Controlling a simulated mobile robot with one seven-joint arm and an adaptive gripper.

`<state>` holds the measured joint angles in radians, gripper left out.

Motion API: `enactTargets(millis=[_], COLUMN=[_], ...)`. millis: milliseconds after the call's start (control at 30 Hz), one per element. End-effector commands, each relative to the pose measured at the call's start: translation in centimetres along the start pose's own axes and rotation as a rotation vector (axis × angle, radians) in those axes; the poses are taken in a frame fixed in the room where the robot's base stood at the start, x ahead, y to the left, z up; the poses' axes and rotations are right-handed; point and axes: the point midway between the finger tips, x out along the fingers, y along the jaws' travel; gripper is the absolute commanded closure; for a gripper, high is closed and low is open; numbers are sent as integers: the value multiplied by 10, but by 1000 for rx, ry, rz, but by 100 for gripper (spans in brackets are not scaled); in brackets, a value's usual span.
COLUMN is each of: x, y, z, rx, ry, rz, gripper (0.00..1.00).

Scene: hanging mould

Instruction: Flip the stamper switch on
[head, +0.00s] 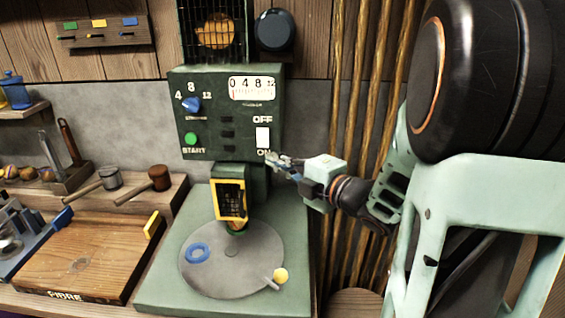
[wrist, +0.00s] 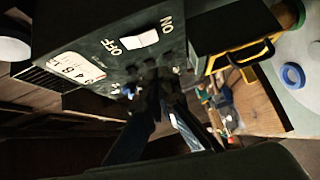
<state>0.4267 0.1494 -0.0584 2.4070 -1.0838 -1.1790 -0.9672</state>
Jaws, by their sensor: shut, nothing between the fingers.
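The stamper (head: 223,115) is a dark green machine with a dial, a gauge and a green START button (head: 191,138). Its white rocker switch (head: 263,137) sits on the right of the front panel, between OFF above and ON below. Which way the rocker is tipped I cannot tell. My gripper (head: 273,158) is shut and empty, just below the switch by the ON label, partly covering that label. In the wrist view the switch (wrist: 140,39) lies above and left of the fingertips (wrist: 161,78). Whether the fingers touch the panel I cannot tell.
Below the panel, a yellow-framed guard (head: 229,199) stands over a round grey plate (head: 232,262) with a blue ring (head: 197,253). Wooden rods (head: 365,120) stand to the right behind my arm.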

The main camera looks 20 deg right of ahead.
Motion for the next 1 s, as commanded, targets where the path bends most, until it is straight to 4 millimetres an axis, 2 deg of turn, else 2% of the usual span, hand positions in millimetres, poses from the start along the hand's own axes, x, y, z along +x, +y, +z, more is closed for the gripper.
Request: enactTargets(millis=[33, 167, 200, 400, 1000], x=[12, 39, 42, 57, 63], y=[0, 0, 0, 0, -2], z=[-2, 0, 7, 22, 29], rx=[1, 1, 1, 1, -4], ry=[5, 3, -1, -1, -1], rz=[-1, -1, -1, -1, 4], gripper=[100, 100, 100, 100, 100])
